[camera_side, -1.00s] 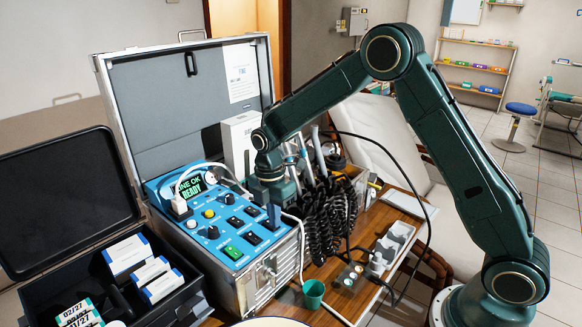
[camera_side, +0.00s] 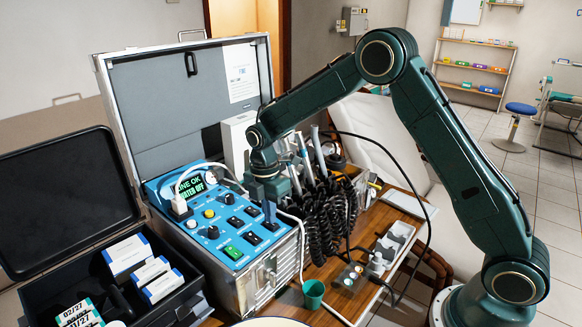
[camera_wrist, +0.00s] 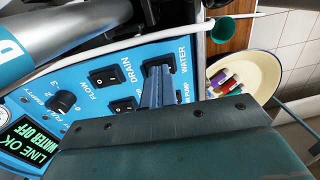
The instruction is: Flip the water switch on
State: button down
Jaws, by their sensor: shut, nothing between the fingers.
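The blue control panel (camera_side: 190,238) sits in the open metal case. The black water switch (camera_wrist: 152,68) is beside the "WATER" label in the wrist view, partly hidden by my fingers. Its rocker position cannot be made out. My gripper (camera_side: 269,218) is shut and empty, pointing down with its tips at or just over this switch; it also shows in the wrist view (camera_wrist: 157,72). Contact cannot be told for sure. The panel display (camera_side: 190,187) reads "LINE OK" and "WATER OFF"; the wrist view shows the same display (camera_wrist: 22,142).
The drain switch (camera_wrist: 103,76) is close beside the water switch. A green switch (camera_side: 233,252) and several knobs share the panel. Black coiled hoses (camera_side: 325,215) and handpieces stand right of my gripper. A green cup (camera_side: 313,293) stands in front of the case.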

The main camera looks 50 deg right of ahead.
notch_tip(320, 180, up, 14)
jog(key=w, duration=0.1)
dwell(0.8)
jog(key=shift+s, duration=0.1)
jog(key=shift+s, duration=0.6)
jog(key=shift+f, duration=0.15)
jog(key=f, duration=0.9)
jog(key=s+f, duration=0.1)
jog(key=f, duration=0.3)
jog(key=shift+f, duration=0.4)
